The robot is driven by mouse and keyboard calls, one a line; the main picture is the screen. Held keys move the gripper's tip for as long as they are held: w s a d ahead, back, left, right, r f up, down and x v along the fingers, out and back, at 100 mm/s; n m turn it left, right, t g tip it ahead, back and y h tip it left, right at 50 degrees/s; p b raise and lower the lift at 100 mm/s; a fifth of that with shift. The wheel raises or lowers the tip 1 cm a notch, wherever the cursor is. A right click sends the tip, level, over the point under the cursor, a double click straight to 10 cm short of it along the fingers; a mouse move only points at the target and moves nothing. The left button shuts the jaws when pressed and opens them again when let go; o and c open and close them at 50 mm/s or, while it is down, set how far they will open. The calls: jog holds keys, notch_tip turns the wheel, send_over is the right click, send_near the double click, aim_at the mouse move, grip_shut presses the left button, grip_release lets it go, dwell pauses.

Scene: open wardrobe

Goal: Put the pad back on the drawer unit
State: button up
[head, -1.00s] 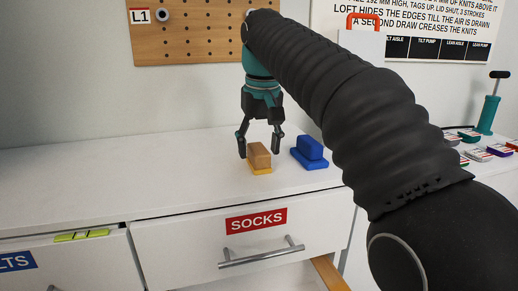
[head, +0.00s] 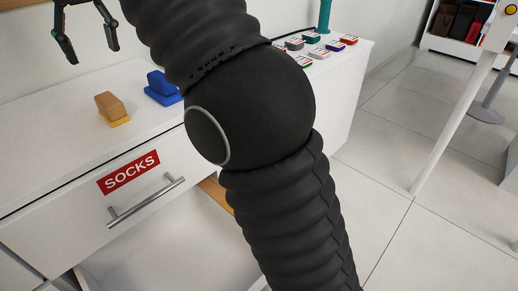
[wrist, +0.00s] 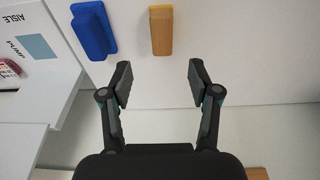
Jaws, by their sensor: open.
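A pad with a tan wooden handle and yellow base (head: 112,110) stands upright on the white top of the drawer unit (head: 60,140). A blue pad (head: 162,88) stands to its right, apart from it. My gripper (head: 90,52) is open and empty, above and behind the tan pad in the head view. In the wrist view the tan pad (wrist: 161,30) lies beyond the gap between my open fingertips (wrist: 160,82), not between them. The blue pad also shows in the wrist view (wrist: 92,28), up and left of the fingers.
The drawer labelled SOCKS (head: 128,172) has a metal handle (head: 146,202); an open space shows below it. Several small coloured, labelled blocks (head: 318,52) and a teal pump (head: 325,15) stand at the right end. My arm crosses the middle.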

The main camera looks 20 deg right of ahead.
jog(key=s+d+f+m+t, duration=0.1)
jog(key=s+d+f+m, duration=0.2)
jog(key=d, duration=0.7)
jog(key=s+d+f+t, duration=0.1)
jog(key=s+d+f, duration=0.35)
jog(key=d, duration=0.55)
jog(key=s+d+f+m, duration=0.1)
jog(key=s+d+f, duration=0.2)
jog(key=f, duration=0.3)
jog(key=s+d+f+m+t, duration=0.1)
jog(key=s+d+f, duration=0.2)
jog(key=s+f, duration=0.2)
jog(key=s+d+f+m+t+h, duration=0.1)
jog(key=s+d+f, duration=0.3)
jog(key=f, duration=0.4)
jog(key=shift+s, duration=0.2)
jog(key=shift+r, duration=0.1)
